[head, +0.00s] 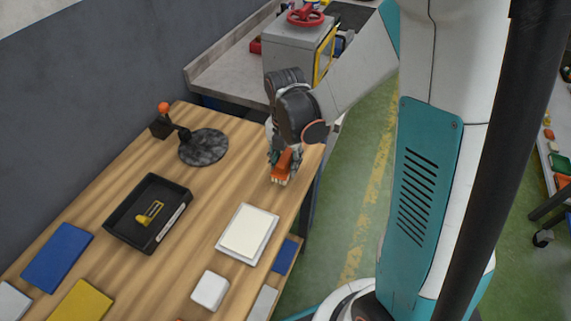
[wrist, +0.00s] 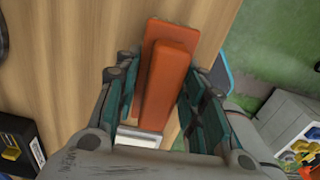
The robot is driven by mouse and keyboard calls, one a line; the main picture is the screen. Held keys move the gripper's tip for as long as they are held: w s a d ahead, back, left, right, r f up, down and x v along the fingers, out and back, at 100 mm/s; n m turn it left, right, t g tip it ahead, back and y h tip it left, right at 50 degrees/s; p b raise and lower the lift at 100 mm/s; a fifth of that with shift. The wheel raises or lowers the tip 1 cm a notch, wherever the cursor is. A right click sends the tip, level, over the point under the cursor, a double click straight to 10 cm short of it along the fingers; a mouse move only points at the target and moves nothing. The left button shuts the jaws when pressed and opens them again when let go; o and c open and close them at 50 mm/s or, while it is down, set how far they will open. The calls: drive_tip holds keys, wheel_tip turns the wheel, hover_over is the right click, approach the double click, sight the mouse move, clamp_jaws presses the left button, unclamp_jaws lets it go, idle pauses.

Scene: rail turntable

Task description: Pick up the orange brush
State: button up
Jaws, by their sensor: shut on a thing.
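The orange brush (head: 284,165) is near the right edge of the wooden table in the head view, below my wrist, with pale bristles at its lower end. In the wrist view the orange brush (wrist: 166,75) shows as a long block with a ridge along it. My gripper (wrist: 162,95) is shut on the brush, with a teal finger on each side of the ridge. In the head view my gripper (head: 283,155) is partly hidden by my wrist. I cannot tell whether the brush touches the table.
The wooden table (head: 200,270) holds a black tray (head: 122,235) with a yellow item, a dark round disc (head: 203,147), a white pad (head: 247,233) and a white block (head: 210,290). A grey cabinet with a red wheel (head: 305,17) stands behind. The floor lies right of the table.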

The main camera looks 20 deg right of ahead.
sight(286, 156)
wheel_tip(286, 156, up, 17)
drive_tip(key=p, duration=0.5)
drive_tip(key=shift+r, duration=0.1)
